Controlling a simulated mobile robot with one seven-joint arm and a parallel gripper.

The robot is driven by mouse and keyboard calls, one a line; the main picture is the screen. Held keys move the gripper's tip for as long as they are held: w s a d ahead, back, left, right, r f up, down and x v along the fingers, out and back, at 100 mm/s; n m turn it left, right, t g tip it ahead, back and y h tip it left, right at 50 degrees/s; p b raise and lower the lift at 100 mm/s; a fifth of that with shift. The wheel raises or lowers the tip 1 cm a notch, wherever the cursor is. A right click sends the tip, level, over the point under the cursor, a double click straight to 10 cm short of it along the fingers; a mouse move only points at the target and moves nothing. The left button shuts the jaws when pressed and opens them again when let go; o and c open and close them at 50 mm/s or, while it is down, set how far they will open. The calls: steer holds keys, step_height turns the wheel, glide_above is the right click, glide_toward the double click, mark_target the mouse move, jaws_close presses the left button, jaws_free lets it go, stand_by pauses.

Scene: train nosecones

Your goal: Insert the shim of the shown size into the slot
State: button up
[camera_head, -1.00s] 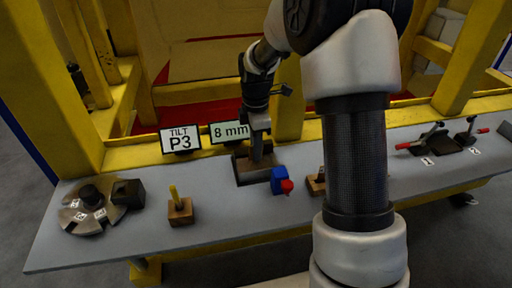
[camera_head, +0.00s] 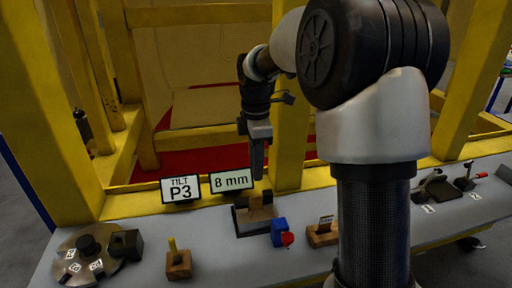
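A sign reading "8 mm" (camera_head: 231,181) stands at the back of the bench. My gripper (camera_head: 257,175) points down above a dark tray (camera_head: 240,228), with a small gap between them. A tan block (camera_head: 260,211) stands in that tray, below the fingertips. The fingers are seen edge-on, so their opening cannot be told, and no held piece can be made out. A wooden block (camera_head: 322,238) with a small labelled upright piece (camera_head: 326,222) sits to the right, partly behind my arm. I cannot tell for certain which piece is the shim or where the slot is.
A "TILT P3" sign (camera_head: 181,189), a round disc (camera_head: 90,252) with tags, a block with a yellow peg (camera_head: 178,263) and a blue block with a red knob (camera_head: 279,231) share the bench. Clamps (camera_head: 440,188) stand right. Yellow posts rise behind.

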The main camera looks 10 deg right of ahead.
step_height(320, 180, up, 5)
steer(key=shift+r, duration=0.1)
steer(key=shift+s, duration=0.1)
stand_by(0.3)
steer(key=s+r+m+t+p, duration=0.35)
steer(key=s+r+m, duration=0.5)
steer(key=s, duration=0.35)
steer(key=s+m+t+p, duration=0.2)
steer(key=s+m+p, duration=0.1)
steer(key=s+m, duration=0.6)
steer(key=s, duration=0.4)
steer(key=shift+r, duration=0.35)
steer(key=shift+w+m, duration=0.1)
steer(key=shift+m, duration=0.15)
